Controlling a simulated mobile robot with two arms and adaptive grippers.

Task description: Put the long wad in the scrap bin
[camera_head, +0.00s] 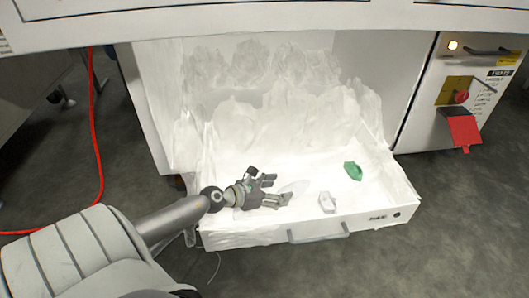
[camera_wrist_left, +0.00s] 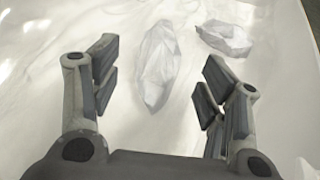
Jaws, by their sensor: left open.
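The long wad (camera_wrist_left: 160,65) is a pale, crumpled, see-through film piece, narrow and pointed at its near end. In the left wrist view it lies ahead of my left gripper (camera_wrist_left: 160,88), roughly in line with the gap between the fingers and apart from them. In the head view the long wad (camera_head: 297,187) is faint against the white drawer floor, just right of the fingertips. My left gripper (camera_head: 272,190) is open and empty, reaching in over the drawer from the left. I cannot make out a scrap bin. My right gripper is out of view.
A shorter pale wad (camera_wrist_left: 225,36) lies right of the long one. The open white drawer (camera_head: 350,212) also holds a green piece (camera_head: 352,171) and a small pale object (camera_head: 327,202). Crumpled clear film (camera_head: 275,100) rises behind. A red cable (camera_head: 96,150) runs along the left floor.

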